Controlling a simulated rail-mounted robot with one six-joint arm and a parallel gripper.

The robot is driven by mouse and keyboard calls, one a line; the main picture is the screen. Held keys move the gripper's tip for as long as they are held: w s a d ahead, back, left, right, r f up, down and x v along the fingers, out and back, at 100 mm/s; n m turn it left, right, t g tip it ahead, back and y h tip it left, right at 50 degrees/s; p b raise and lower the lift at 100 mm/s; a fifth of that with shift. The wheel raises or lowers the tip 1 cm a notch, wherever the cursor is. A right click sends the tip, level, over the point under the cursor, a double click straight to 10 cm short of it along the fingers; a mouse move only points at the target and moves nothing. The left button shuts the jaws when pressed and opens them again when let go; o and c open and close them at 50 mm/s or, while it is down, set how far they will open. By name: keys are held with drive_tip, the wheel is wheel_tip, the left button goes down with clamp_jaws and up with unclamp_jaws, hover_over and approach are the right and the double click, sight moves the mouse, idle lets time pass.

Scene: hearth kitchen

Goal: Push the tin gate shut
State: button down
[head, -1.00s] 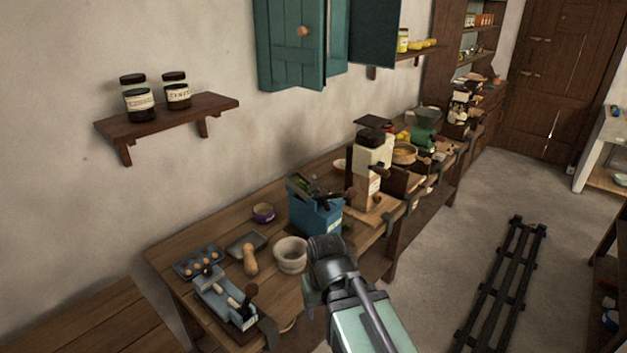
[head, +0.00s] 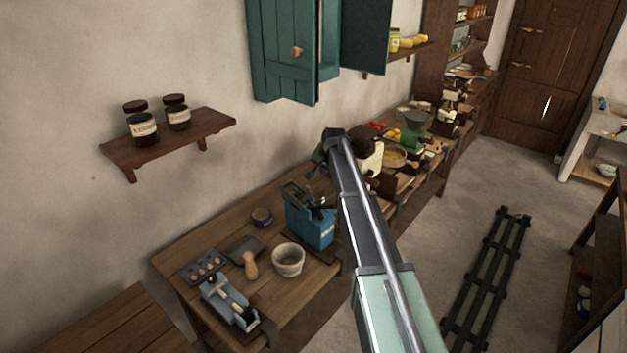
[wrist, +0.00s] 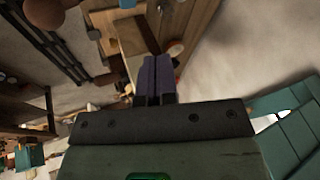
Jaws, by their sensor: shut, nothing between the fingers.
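A blue box-shaped tin (head: 310,229) stands on the wooden workbench, with a dark fitting and a lever-like part on top. I cannot make out for certain which part is its gate, or whether it is shut. In the head view my arm crosses to the right of the tin, with its end above and beyond it; the fingertips cannot be made out there. In the wrist view my gripper (wrist: 157,62) has its two purple fingers together, with nothing between them. It is apart from the tin.
A pale bowl (head: 288,260), a blue-grey tool (head: 228,303) and a muffin tray (head: 203,266) are on the workbench (head: 175,262). Teal cabinet doors (head: 283,55) hang above. Jars stand on a wall shelf (head: 165,140). My arm partly hides items behind it.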

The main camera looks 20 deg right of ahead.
drive_tip(key=b, duration=1)
approach(308, 192)
drive_tip(key=d+f, duration=0.3)
drive_tip(key=d, duration=0.1)
drive_tip(key=shift+w+a+f+b, duration=0.2)
drive_tip(key=shift+w+a+f, duration=0.1)
drive_tip(key=shift+w+a, duration=0.3)
drive_tip(key=shift+w+a+f+b, duration=0.15)
drive_tip(key=shift+w+a+f, duration=0.15)
drive_tip(key=shift+w+a, duration=0.5)
wheel_tip(308, 192, down, 4)
drive_tip(key=b, duration=0.4)
drive_tip(key=shift+r, duration=0.25)
